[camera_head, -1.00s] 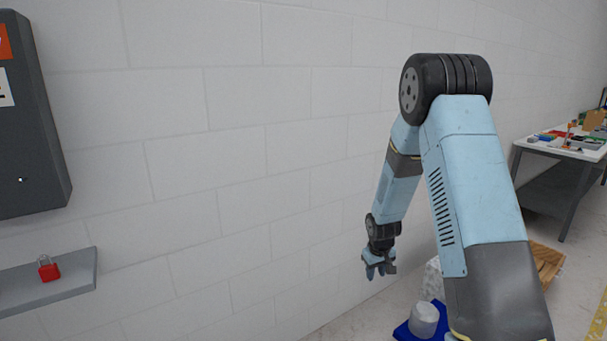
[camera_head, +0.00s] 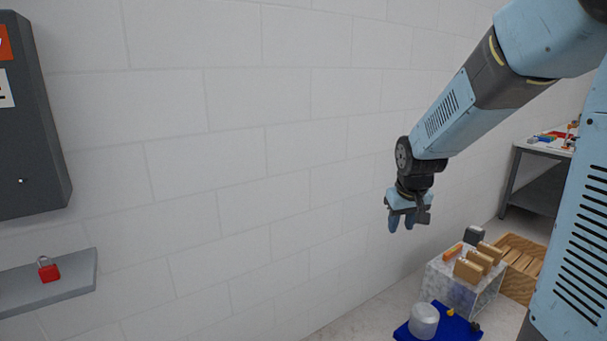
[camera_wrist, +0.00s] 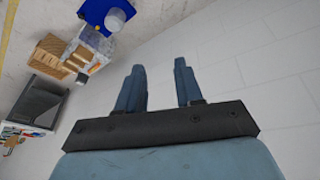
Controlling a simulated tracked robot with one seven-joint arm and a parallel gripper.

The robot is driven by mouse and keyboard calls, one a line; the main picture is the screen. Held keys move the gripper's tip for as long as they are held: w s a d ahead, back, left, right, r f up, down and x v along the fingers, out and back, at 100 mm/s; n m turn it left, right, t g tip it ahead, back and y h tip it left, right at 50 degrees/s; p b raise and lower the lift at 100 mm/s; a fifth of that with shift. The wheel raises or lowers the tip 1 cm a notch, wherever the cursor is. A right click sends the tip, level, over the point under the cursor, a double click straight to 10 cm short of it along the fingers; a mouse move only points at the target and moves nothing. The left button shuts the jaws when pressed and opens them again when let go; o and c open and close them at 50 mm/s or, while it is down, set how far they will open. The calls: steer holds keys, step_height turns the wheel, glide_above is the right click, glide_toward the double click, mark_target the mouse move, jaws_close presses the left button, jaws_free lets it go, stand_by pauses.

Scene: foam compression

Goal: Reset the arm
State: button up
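My gripper (camera_head: 401,222) hangs from my light-blue arm in the head view, fingers pointing down, in front of the white block wall. In the wrist view my gripper (camera_wrist: 160,80) shows its blue fingers apart with a clear gap and nothing between them. It touches nothing. The upper part of my arm runs off the right edge of the head view.
A white cylinder (camera_head: 423,321) stands on a blue mat (camera_head: 440,332). A shelf (camera_head: 70,287) with a red padlock (camera_head: 49,272) and a dark cabinet (camera_head: 30,120) are left. A table (camera_head: 540,150) stands right.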

steer(key=s+r+m, duration=0.1)
steer(key=s+r, duration=0.4)
steer(key=s, duration=0.6)
steer(key=s+r+t, duration=0.1)
steer(key=s+r, duration=0.5)
steer(key=s, duration=0.6)
steer(key=shift+a+r+m+t, duration=0.15)
steer(key=shift+a+m+t, duration=0.15)
steer(key=shift+m, duration=0.1)
steer(key=shift+o, duration=0.6)
steer(key=shift+s, duration=0.1)
